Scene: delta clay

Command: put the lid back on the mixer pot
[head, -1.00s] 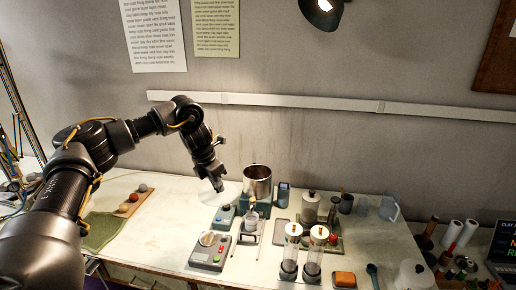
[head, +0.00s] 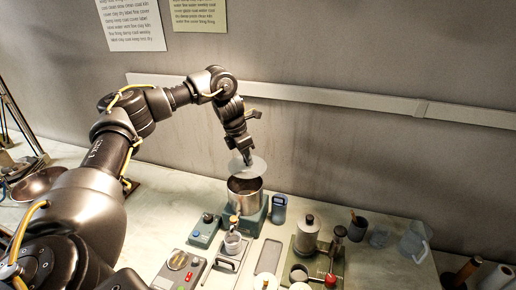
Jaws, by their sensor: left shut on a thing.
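The mixer pot (head: 243,201) is a shiny metal cylinder on a blue-grey base (head: 255,216), towards the back of the table. Its top is open and its dark inside shows. The lid (head: 247,168) is a pale, see-through disc just above the pot's rim, slightly tilted, with a small gap below it. My left gripper (head: 246,158) points down and is shut on the lid from above; the handle between its fingers is mostly hidden. My right gripper is not in view.
A blue control box (head: 205,230) and a grey box with a dial (head: 179,268) stand in front of the pot. A small blue container (head: 279,208) is close at its right. A tray with a canister (head: 308,233) is farther right. The wall is close behind.

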